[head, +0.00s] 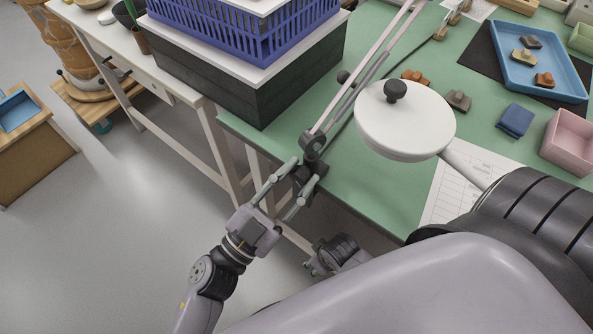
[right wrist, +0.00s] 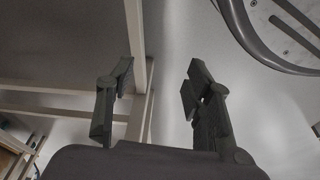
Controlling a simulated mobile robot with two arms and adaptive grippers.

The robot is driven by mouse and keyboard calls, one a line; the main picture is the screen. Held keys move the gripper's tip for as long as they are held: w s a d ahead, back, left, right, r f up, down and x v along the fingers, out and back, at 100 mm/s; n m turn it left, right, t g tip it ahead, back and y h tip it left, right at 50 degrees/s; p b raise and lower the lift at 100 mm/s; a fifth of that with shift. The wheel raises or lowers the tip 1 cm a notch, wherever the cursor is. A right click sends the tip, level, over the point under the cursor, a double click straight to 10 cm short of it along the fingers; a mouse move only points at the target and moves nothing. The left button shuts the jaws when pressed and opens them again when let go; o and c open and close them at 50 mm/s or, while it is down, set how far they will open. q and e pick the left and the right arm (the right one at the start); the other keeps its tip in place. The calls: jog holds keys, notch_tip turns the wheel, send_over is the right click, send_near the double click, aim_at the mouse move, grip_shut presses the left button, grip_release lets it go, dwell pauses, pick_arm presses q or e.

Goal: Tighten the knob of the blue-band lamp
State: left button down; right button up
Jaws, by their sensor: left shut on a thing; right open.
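A desk lamp has a round white head (head: 400,125) with a dark knob on top, over the green table. My right gripper (head: 318,262) is low, below the left one. In the right wrist view it (right wrist: 157,84) is open, with nothing between its fingers.
A blue crate (head: 245,40) sits on a dark box behind the lamp arm. A blue tray (head: 540,60) with sherds, a pink bin (head: 568,140), a blue folded cloth (head: 515,121) and a paper sheet (head: 450,190) lie to the right.

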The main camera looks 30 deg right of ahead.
pick_arm(q)
jog(key=shift+m+g+p, duration=0.35)
jog(key=shift+m+g, duration=0.45)
jog(key=shift+m, duration=0.5)
pick_arm(e)
jog(key=f, duration=0.1)
jog(key=s+f, duration=0.1)
jog(key=f, duration=0.1)
jog(key=shift+s+f, duration=0.2)
jog(key=shift+f, duration=0.05)
pick_arm(q)
jog(key=c, duration=1.3)
grip_release()
jog(key=v, duration=1.2)
jog(key=shift+f, duration=0.1)
